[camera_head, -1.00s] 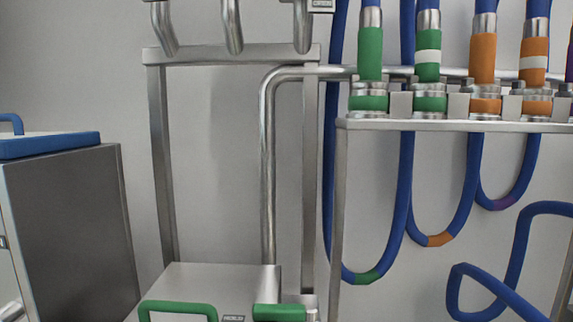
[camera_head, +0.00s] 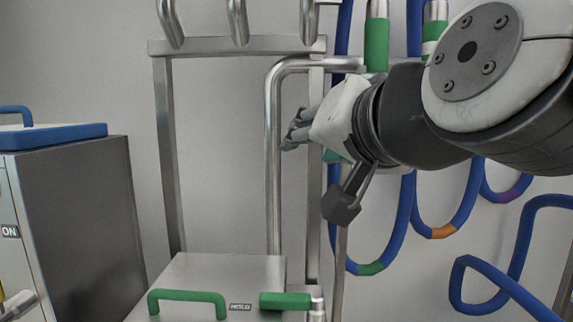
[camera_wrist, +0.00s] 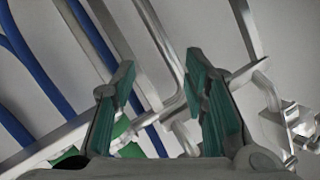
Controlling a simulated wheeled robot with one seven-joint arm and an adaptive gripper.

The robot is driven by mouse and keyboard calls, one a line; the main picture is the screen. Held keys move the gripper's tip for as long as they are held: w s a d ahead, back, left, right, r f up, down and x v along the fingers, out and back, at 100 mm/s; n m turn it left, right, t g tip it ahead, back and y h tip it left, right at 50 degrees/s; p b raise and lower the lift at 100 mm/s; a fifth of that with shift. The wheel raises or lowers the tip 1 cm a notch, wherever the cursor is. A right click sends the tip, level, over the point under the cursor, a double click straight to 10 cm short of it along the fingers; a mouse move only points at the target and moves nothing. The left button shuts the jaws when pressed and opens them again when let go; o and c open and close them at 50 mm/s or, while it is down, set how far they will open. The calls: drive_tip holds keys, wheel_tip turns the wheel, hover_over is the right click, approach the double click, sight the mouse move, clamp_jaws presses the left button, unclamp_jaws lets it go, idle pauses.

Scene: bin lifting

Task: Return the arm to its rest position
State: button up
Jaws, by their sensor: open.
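My arm reaches in from the right in the head view. My gripper (camera_head: 290,137) points left, in front of the vertical steel pipe and rack post. In the wrist view my gripper (camera_wrist: 165,88) shows two green-padded fingers spread apart with nothing between them. Pipes and blue hoses show behind the fingers. I cannot tell how far the gripper is from the steel pipe (camera_head: 273,190).
A steel box (camera_head: 225,275) with green handles (camera_head: 188,297) and a label "HOLD" stands below. A grey cabinet with a blue lid (camera_head: 55,136) is at the left. Blue hoses (camera_head: 408,220) hang at the right. A steel rack (camera_head: 166,150) stands behind.

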drive_tip(key=s+d+f+n+g+h, duration=0.15)
drive_tip(key=s+d+f+g, duration=0.4)
drive_tip(key=f, duration=0.55)
drive_tip(key=s+d+f+n+g+h, duration=0.1)
drive_tip(key=s+d+f+g+h, duration=0.2)
drive_tip(key=s+d+f, duration=0.55)
drive_tip(key=s+d+r+g+p, duration=0.1)
drive_tip(key=s+r+g+p, duration=0.1)
drive_tip(key=s+r+p, duration=0.6)
drive_tip(key=p, duration=0.6)
drive_tip(key=shift+s+d+r, duration=0.2)
drive_tip(key=shift+d+r, duration=0.1)
drive_tip(key=shift+r, duration=0.1)
